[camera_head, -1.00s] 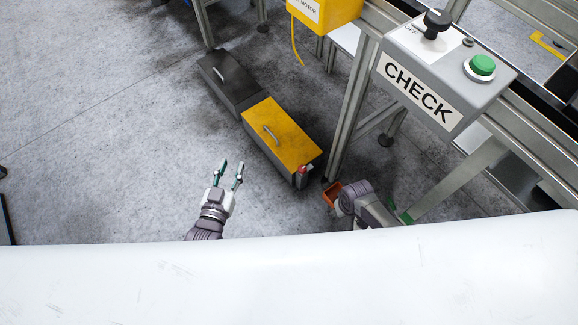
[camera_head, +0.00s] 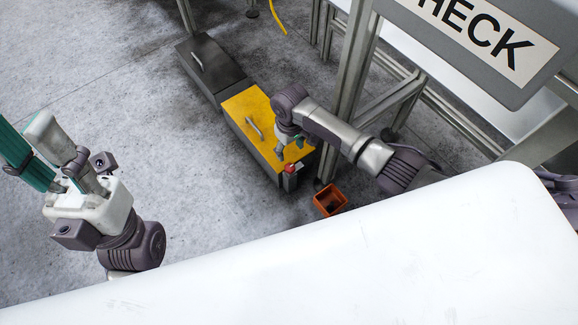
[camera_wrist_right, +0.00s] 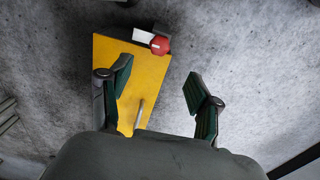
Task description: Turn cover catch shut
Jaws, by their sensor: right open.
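The yellow cover (camera_head: 247,104) with its bar handle lies flat on a low dark box on the floor. The catch, a red knob (camera_head: 289,169), is on a small post at the box's near end; it also shows in the right wrist view (camera_wrist_right: 160,45) beside a white plate. My right gripper (camera_head: 289,148) is over the cover's near end, close to the catch. In the right wrist view its fingers (camera_wrist_right: 157,83) are apart and empty, with the knob beyond the tips. My left gripper (camera_head: 28,140) is open and empty at the far left, away from the box.
A dark lidded box (camera_head: 212,68) adjoins the yellow one. An orange bin (camera_head: 330,200) stands on the floor near the catch. A metal frame leg (camera_head: 349,90) rises right of the box, under the CHECK panel (camera_head: 490,40). Floor to the left is clear.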

